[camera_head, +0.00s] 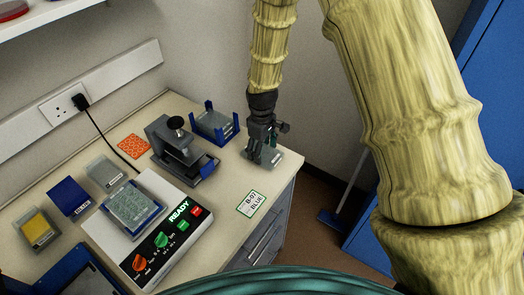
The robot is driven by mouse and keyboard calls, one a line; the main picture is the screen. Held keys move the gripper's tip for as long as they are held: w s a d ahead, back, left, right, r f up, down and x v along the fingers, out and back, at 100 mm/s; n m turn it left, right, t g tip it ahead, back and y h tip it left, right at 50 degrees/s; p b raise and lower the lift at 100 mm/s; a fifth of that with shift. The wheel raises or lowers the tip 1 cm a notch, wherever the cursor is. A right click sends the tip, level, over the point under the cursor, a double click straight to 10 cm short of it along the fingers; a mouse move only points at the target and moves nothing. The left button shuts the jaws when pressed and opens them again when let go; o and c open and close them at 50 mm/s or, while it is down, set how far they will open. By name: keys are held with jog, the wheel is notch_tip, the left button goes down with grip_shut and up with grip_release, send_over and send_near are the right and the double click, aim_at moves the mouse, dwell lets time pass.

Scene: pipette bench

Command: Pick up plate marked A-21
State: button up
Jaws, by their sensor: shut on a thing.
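My gripper (262,150) points down near the bench's back right corner and is shut on a clear grey plate (276,158). The plate is at or just above the bench top; I cannot tell which. The gripper covers part of this plate, and no marking on it can be read. Other plates stand on the bench: one in a blue holder (214,124), one on the machine marked READY (132,205), a clear one (104,173) and a yellow-filled one (38,229) at the left. I cannot read A-21 on any of them.
A grey device with a black knob (178,150) stands left of my gripper. A card reading B-07 BLUE (251,204) lies near the bench's right edge. An orange mat (134,147) and a blue block (68,196) are farther left. A black cable runs from a wall socket (66,104).

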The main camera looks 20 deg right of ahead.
jog(key=shift+w+r, duration=0.1)
jog(key=shift+r, duration=0.3)
jog(key=shift+r+b, duration=0.65)
jog(key=shift+r, duration=0.3)
jog(key=s+d+r+b, duration=0.1)
jog(key=s+d+b, duration=0.2)
jog(key=s, duration=1.2)
jog(key=shift+s+d+r+b, duration=0.25)
jog(key=shift+s+b, duration=0.15)
jog(key=shift+b, duration=0.45)
notch_tip(320, 180, up, 3)
jog(key=p, duration=0.3)
